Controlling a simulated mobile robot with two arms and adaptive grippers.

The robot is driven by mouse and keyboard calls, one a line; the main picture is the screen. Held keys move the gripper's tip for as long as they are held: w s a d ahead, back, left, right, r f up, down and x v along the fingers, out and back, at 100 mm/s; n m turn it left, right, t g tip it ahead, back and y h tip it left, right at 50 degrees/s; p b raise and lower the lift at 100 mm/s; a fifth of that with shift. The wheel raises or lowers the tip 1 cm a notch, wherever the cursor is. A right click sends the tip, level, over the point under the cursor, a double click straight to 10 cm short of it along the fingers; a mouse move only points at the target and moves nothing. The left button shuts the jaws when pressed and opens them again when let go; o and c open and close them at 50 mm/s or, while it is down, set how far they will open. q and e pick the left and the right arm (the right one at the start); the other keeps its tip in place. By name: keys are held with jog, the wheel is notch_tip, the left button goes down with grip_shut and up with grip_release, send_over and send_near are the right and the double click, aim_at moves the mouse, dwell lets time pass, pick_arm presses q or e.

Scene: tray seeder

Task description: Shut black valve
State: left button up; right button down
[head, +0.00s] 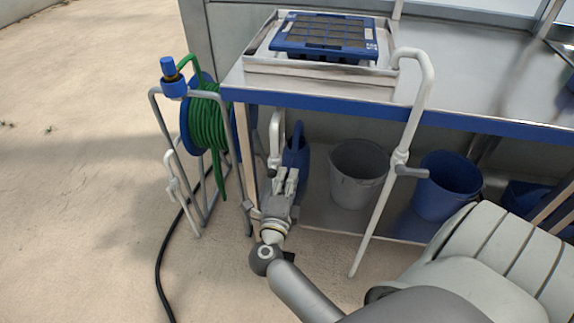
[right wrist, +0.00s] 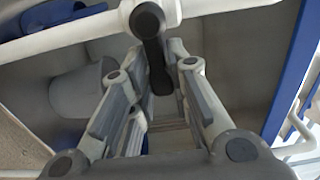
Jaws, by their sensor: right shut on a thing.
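The black valve (right wrist: 153,45) shows in the right wrist view as a dark lever with a round pivot on a white pipe (right wrist: 80,34). Its free end reaches down between the fingers of my right gripper (right wrist: 160,75), which is shut on it. In the head view my right gripper (head: 286,182) is at the left end of the bench, close to a short white pipe (head: 275,138). The gripper largely hides the lever there. My left gripper is not in view.
A hose reel (head: 207,118) is left of the bench. A seed tray (head: 322,38) is on top.

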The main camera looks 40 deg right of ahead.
dwell(0.5)
jog(key=c, duration=1.3)
grip_release()
jog(key=shift+c, duration=0.2)
jog(key=shift+a, duration=0.1)
jog(key=v, duration=0.7)
jog(key=shift+s+a, duration=0.1)
